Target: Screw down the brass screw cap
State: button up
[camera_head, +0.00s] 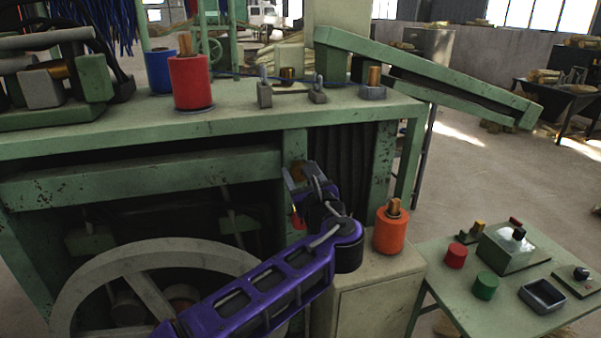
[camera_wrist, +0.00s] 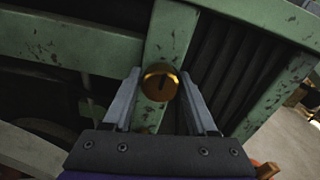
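My gripper (camera_wrist: 160,76) is open, with one finger on each side of the cap. The fingertips look close to the cap's edges; I cannot tell whether they touch it. In the head view my gripper (camera_head: 296,180) is at the front post under the bench top, and it hides most of the cap there.
The green bench (camera_head: 130,140) holds a red pot (camera_head: 190,84) and a blue pot (camera_head: 159,72). A large wheel (camera_head: 150,285) is at lower left. An orange pot (camera_head: 390,232) stands on a cabinet close to the right of my arm. A side table (camera_head: 455,295) with small items stands at right.

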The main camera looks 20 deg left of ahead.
grip_shut()
